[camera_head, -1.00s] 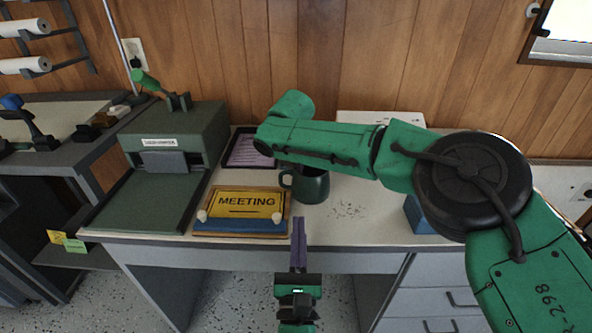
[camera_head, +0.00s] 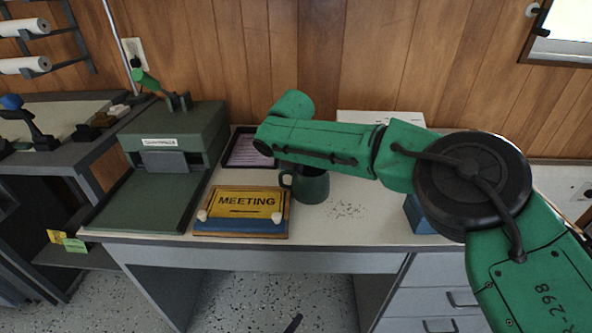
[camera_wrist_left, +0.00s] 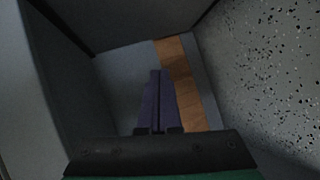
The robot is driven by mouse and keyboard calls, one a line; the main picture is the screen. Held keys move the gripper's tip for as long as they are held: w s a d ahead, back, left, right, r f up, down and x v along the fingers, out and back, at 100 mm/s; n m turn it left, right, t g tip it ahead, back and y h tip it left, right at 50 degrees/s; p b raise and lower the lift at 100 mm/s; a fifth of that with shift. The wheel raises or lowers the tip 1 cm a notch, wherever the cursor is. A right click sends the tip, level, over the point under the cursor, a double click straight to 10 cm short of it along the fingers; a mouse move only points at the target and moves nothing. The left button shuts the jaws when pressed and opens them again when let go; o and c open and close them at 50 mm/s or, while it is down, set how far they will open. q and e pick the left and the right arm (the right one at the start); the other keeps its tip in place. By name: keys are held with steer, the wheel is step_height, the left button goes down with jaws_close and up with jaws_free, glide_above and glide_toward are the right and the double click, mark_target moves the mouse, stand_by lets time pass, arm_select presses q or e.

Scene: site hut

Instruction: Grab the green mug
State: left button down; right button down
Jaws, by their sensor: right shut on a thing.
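The dark green mug (camera_head: 311,188) stands upright on the desk, right of the MEETING sign, with its handle to the left. My right arm reaches in from the right and covers the mug's top. My right gripper (camera_head: 300,171) is mostly hidden under that arm, at the mug's rim, shut on the mug. Only a purple fingertip of my left gripper (camera_head: 293,322) shows at the bottom edge of the head view, below the desk front. In the left wrist view its purple fingers (camera_wrist_left: 157,85) are together with nothing between them.
The yellow MEETING sign (camera_head: 245,202) lies close left of the mug. A tablet (camera_head: 247,149) lies behind it, and a green machine (camera_head: 172,143) stands at the left. A blue object (camera_head: 421,214) is at the right. The desk's front right of the mug is mostly clear.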

arm_select(q)
steer(key=s+a+f+m+g+y, duration=0.35)
steer(key=s+a+f+m, duration=0.2)
steer(key=a+f, duration=0.5)
steer(key=s+a+f+m+g+y, duration=0.2)
steer(key=s+a+f, duration=0.4)
steer(key=s, duration=0.3)
steer(key=s+a+f+m+g+y, duration=0.1)
steer(key=s+a+f+m+g, duration=0.4)
steer(key=s, duration=0.4)
steer(key=shift+s+a+f+m+y, duration=0.3)
steer(key=shift+a+f, duration=0.45)
steer(key=shift+a, duration=0.5)
